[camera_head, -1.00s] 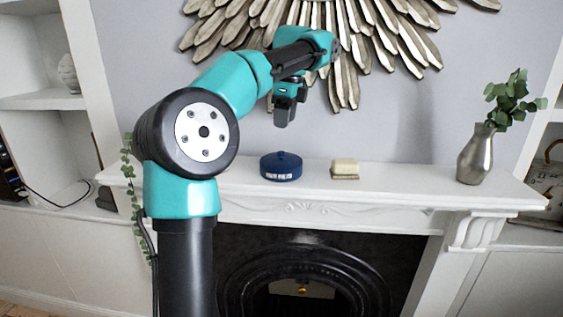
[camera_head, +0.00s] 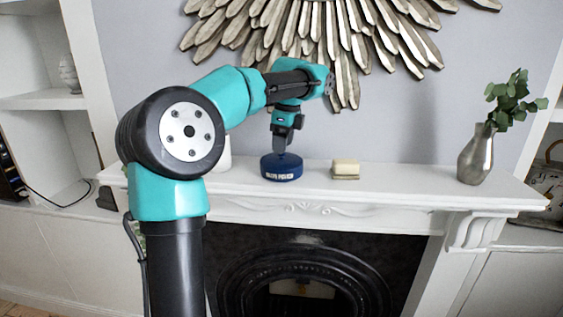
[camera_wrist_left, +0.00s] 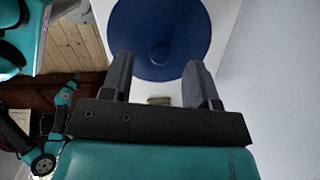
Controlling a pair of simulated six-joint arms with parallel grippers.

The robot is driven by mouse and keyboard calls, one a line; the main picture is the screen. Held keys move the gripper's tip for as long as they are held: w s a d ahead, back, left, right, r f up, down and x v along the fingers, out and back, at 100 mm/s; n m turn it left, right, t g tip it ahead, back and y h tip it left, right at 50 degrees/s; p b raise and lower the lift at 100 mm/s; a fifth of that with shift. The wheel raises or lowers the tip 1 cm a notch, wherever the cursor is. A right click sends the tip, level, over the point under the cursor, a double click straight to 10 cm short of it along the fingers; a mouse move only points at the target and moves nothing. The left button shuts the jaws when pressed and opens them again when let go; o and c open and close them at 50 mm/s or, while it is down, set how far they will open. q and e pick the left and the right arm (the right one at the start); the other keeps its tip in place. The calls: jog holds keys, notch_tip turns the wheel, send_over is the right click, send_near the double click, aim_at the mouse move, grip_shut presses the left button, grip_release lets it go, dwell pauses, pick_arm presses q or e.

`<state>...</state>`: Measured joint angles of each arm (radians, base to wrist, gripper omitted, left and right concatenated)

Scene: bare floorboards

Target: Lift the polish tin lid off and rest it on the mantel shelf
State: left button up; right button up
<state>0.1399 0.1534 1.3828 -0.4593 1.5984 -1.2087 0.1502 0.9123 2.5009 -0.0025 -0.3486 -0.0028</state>
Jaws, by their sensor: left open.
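The blue polish tin (camera_head: 282,171) stands on the white mantel shelf (camera_head: 400,180), with its lid on top. In the left wrist view the round blue lid (camera_wrist_left: 185,25) shows from above, with a small knob at its middle. My left gripper (camera_head: 280,153) is just above the tin, pointing down. In the left wrist view its two fingers (camera_wrist_left: 163,75) are spread apart, with the lid's knob beyond and between them. Nothing is held. Whether the fingertips touch the knob I cannot tell. My right gripper is not in the head view.
A brush with a pale top (camera_head: 345,169) lies right of the tin. A metal vase with leaves (camera_head: 476,155) stands near the shelf's right end. A white object (camera_head: 223,153) is partly hidden behind my left arm. The shelf between brush and vase is clear.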

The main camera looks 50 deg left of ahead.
aim_at(282, 157)
pick_arm(q)
jog(key=shift+a+f, duration=0.15)
jog(key=shift+f, duration=1.1)
jog(key=c, duration=1)
